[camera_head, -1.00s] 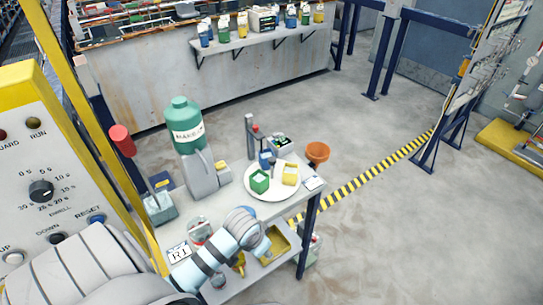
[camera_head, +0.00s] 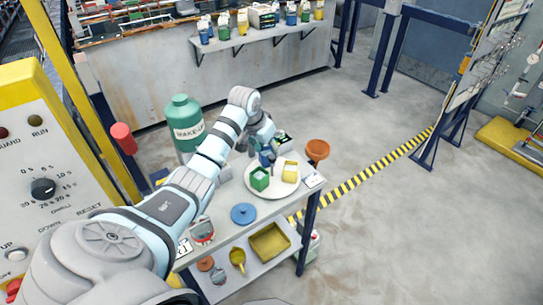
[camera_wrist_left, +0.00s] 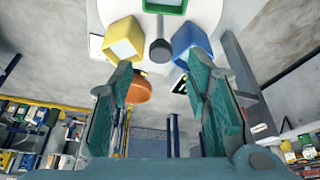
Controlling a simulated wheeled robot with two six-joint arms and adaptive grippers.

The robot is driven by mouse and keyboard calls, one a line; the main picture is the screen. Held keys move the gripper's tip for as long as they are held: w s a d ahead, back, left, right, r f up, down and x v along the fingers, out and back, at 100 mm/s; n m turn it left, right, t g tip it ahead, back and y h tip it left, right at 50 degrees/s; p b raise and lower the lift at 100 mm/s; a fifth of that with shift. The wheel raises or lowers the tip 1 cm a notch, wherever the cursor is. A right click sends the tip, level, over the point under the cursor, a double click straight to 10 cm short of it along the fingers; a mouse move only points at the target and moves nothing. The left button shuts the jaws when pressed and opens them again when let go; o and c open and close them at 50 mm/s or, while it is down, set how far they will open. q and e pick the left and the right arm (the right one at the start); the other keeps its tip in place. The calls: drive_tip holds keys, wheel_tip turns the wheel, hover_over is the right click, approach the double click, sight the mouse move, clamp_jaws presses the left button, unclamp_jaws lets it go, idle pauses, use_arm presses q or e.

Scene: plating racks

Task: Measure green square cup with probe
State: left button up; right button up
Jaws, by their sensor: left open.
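The green square cup (camera_head: 260,180) stands on the round white plate (camera_head: 274,192) in the head view. Part of it shows at the top of the left wrist view (camera_wrist_left: 165,5). A yellow square cup (camera_head: 290,172) stands to its right on the plate. A blue square cup (camera_wrist_left: 190,42) shows in the left wrist view. A grey rod with a rounded end (camera_wrist_left: 160,50), which looks like the probe, lies between the yellow and blue cups in that view. My left gripper (camera_wrist_left: 160,78) is open and empty, its fingers pointing toward the rod, at the plate's far side. My right gripper is out of view.
A green MAKE-UP tank (camera_head: 187,124) stands left of my left arm. An orange pot (camera_head: 317,150) is beyond the plate to the right. A yellow tray (camera_head: 269,242) sits on the lower shelf.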

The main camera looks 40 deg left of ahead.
sight(272, 157)
use_arm(q)
drive_tip(key=x, duration=0.6)
drive_tip(key=shift+r+b, duration=0.1)
drive_tip(key=shift+b, duration=0.3)
drive_tip(key=shift+c, duration=0.3)
clamp_jaws()
